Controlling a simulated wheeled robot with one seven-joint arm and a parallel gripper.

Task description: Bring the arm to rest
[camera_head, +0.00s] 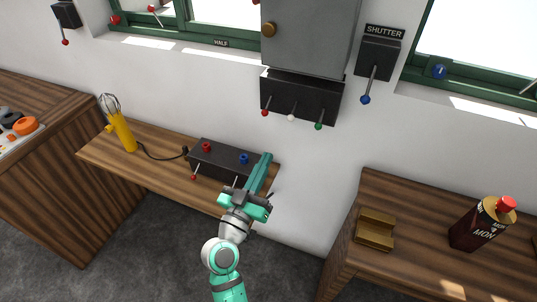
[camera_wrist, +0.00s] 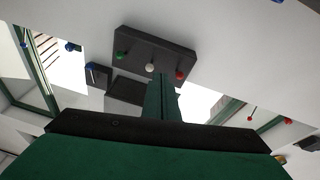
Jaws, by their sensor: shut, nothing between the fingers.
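My gripper (camera_head: 265,158) is shut and empty. Its teal fingers point up and away over the right end of the dark box (camera_head: 215,166) on the shelf, hiding part of that box. I cannot tell whether they touch it. In the wrist view the closed fingers (camera_wrist: 161,80) stand together as one green bar in front of the wall box with the green, white and red knobs (camera_wrist: 150,45). My arm reaches up from the bottom of the head view.
A bottle (camera_head: 478,228) and a brass holder (camera_head: 375,230) stand on the right cabinet. Grey floor is clear.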

